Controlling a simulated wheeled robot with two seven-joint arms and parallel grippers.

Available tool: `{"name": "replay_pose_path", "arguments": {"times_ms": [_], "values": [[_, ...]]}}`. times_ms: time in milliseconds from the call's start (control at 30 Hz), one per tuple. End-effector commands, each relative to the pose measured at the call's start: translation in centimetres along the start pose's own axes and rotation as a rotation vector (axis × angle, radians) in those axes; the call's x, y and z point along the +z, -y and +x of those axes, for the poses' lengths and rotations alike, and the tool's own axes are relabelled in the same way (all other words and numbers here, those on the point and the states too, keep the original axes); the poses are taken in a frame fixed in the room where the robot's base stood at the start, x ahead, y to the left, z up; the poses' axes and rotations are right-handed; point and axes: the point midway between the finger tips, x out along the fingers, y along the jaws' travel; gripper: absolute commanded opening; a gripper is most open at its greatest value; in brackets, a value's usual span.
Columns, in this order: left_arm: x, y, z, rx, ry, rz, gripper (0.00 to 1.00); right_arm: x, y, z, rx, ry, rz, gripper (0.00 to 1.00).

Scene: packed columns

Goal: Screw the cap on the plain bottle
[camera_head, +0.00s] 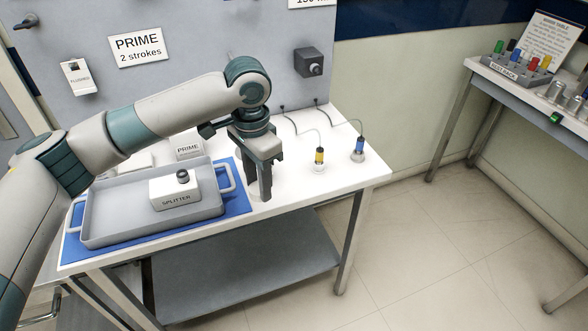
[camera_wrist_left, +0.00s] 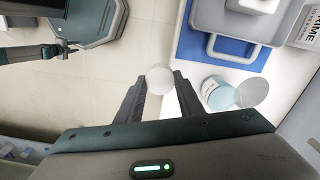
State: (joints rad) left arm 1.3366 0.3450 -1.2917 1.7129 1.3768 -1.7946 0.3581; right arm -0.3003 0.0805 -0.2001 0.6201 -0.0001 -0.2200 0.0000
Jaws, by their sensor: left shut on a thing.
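My left gripper (camera_head: 259,190) points down over the front edge of the white table, right of the tray. In the left wrist view its two dark fingers (camera_wrist_left: 159,98) are closed on a small white round thing, which looks like the cap (camera_wrist_left: 160,79). A pale blue cylinder with a label, probably the bottle (camera_wrist_left: 218,92), stands on the table beside the fingers, apart from them. A grey disc shape touches its right side; I cannot tell whether it is a shadow. In the head view the bottle is hidden behind the gripper. My right gripper is not seen.
A grey tray (camera_head: 108,228) holding a white splitter box (camera_head: 176,193) sits on a blue mat (camera_head: 238,205). A PRIME block (camera_head: 189,147) is behind the tray. A second table (camera_head: 500,86) stands far right.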

Motion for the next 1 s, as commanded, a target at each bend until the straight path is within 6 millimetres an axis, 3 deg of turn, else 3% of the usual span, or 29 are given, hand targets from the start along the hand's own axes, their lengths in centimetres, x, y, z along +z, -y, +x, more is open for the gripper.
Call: {"name": "replay_pose_path", "arguments": {"times_ms": [33, 300, 500, 700, 1000], "values": [[2.0, 0.6, 0.3, -0.003, 0.001, -0.082, 0.13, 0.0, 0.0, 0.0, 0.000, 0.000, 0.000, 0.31], [11.7, 0.6, 1.7, -0.001, 0.001, -0.534, 0.13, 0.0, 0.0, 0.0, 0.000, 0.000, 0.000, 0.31], [17.5, -0.6, 2.3, -0.001, 0.001, -0.799, 0.13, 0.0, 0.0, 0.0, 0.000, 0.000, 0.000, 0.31], [20.3, -1.4, 2.6, 0.000, -0.001, -0.935, 0.13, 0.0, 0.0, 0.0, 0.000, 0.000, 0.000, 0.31], [20.7, -1.6, 2.6, 0.000, -0.001, -0.959, 0.13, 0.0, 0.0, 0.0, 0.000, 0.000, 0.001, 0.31]]}}
